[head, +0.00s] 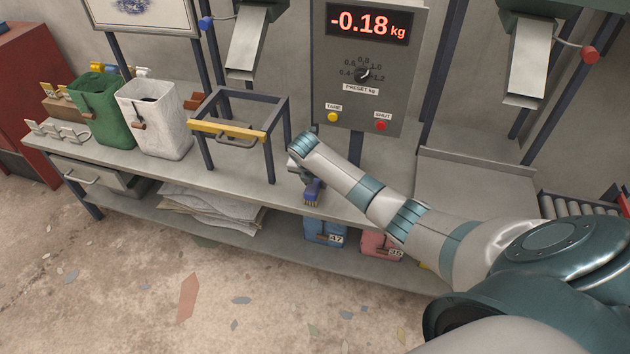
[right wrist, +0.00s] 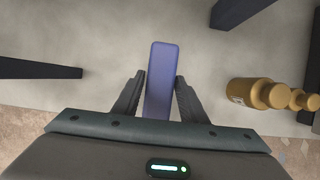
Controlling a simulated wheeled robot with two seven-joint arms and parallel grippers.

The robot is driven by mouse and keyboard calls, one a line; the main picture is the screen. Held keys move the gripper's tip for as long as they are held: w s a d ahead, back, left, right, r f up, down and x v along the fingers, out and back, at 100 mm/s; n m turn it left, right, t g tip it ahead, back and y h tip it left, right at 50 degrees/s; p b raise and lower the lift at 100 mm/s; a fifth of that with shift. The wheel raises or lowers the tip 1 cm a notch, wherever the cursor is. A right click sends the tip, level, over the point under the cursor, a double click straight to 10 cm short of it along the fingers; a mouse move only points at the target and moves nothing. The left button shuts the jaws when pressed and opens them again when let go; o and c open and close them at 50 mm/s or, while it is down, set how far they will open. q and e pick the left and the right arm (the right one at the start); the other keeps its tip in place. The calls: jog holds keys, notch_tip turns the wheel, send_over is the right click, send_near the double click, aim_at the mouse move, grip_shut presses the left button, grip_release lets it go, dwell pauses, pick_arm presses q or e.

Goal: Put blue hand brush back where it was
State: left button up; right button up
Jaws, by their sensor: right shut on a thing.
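The blue hand brush (head: 313,187) is at the bench's front edge, below my right gripper (head: 303,170), in the head view. Its brown bristle end points down and toward the front. In the right wrist view the blue-violet brush (right wrist: 162,75) stands between the two dark fingers of my right gripper (right wrist: 160,92), which is shut on it. I cannot tell whether the brush touches the bench (right wrist: 115,55). My right wrist hides part of the brush in the head view. My left gripper is not in view.
A dark frame with a yellow front bar (head: 228,131) stands left of my right gripper. A green bag (head: 100,110) and a white bag (head: 155,118) stand farther left. Brass weights (right wrist: 262,94) lie close right of the gripper in the wrist view. A control box (head: 368,65) reads -0.18 kg.

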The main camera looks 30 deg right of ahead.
jog(key=shift+f, duration=0.1)
jog(key=o, duration=1)
jog(key=v, duration=1.2)
